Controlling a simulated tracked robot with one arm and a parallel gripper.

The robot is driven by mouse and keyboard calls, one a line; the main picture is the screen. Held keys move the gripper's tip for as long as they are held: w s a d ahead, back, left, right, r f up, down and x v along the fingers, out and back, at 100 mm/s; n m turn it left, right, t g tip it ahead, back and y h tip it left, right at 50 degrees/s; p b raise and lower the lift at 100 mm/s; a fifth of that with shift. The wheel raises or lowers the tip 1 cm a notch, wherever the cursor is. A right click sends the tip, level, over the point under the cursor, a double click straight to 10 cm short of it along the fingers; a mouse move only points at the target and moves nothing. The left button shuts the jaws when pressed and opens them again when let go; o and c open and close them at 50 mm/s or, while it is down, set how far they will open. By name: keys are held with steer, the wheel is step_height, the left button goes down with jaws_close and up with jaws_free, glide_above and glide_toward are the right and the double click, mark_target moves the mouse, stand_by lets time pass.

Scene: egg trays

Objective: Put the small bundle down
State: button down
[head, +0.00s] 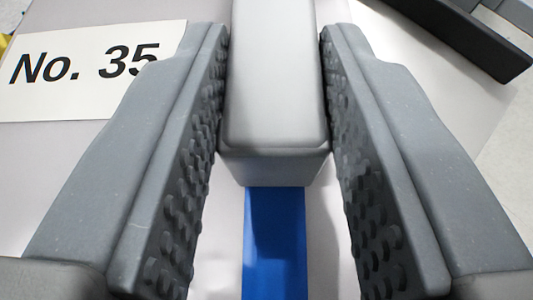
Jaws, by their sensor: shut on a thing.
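A smooth grey block with rounded edges, seemingly the small bundle (272,115), fills the gap between the fingers of my gripper (273,50) in the head view. Both dark grey, studded fingers press on its sides, and the gripper is shut on it. Its near end faces me, and its far end runs out of the top of the picture. Whether its underside touches anything is hidden.
A blue strip (275,245) runs below the block's near end, partly in shadow. A white sign reading "No. 35" (70,98) lies at left on a pale surface (50,180). A black bar (460,38) crosses the top right, with speckled floor beyond the surface's right edge.

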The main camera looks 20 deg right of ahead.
mark_target(271, 205)
steer(key=shift+a+f, duration=0.1)
steer(key=shift+f, duration=2.15)
steer(key=c, duration=1.2)
jaws_free()
steer(key=shift+o, duration=0.2)
steer(key=shift+s, duration=0.1)
steer(key=b+v, duration=0.3)
steer(key=v, duration=0.9)
steer(key=shift+a+r, duration=0.1)
